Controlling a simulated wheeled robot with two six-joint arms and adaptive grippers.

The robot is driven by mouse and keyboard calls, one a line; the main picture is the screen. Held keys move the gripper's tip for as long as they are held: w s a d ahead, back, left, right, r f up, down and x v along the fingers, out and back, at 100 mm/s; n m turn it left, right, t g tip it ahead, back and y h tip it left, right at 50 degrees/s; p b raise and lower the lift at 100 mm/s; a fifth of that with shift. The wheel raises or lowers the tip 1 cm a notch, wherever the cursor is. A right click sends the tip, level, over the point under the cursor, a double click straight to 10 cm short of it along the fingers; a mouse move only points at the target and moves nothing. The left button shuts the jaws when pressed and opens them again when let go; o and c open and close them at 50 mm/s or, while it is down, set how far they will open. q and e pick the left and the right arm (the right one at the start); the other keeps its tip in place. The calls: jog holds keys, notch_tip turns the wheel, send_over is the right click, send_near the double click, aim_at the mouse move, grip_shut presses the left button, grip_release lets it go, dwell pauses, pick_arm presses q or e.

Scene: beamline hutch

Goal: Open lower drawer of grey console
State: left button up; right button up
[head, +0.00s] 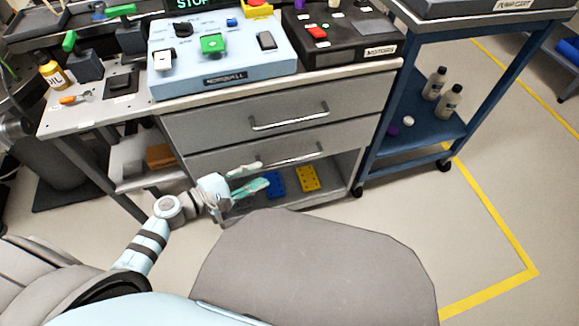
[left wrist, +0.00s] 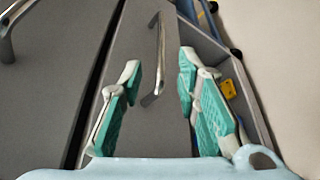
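The grey console has an upper drawer (head: 205,125) and a lower drawer (head: 215,161), each with a metal bar handle. Both fronts look shut. The lower handle (head: 305,158) is partly covered at its left end by my left gripper (head: 257,177) in the head view. In the left wrist view my left gripper (left wrist: 160,65) is open, with green-padded fingers spread in front of the lower drawer front (left wrist: 128,110). The lower handle (left wrist: 155,75) shows between the fingers, with a gap on both sides. No touch is visible. My right gripper is not in view.
Below the lower drawer is an open shelf with a blue item (head: 273,184) and a yellow item (head: 307,178). A blue cart (head: 420,130) with bottles stands close on the right. Control boxes sit on the console top. Floor to the right is clear.

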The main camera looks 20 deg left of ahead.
aim_at(286, 162)
pick_arm(q)
jog(key=b+x, duration=0.2)
jog(key=x, duration=1)
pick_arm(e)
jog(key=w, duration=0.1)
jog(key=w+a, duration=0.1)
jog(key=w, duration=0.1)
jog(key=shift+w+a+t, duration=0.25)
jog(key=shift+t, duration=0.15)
pick_arm(q)
jog(key=shift+s, duration=0.1)
grip_shut()
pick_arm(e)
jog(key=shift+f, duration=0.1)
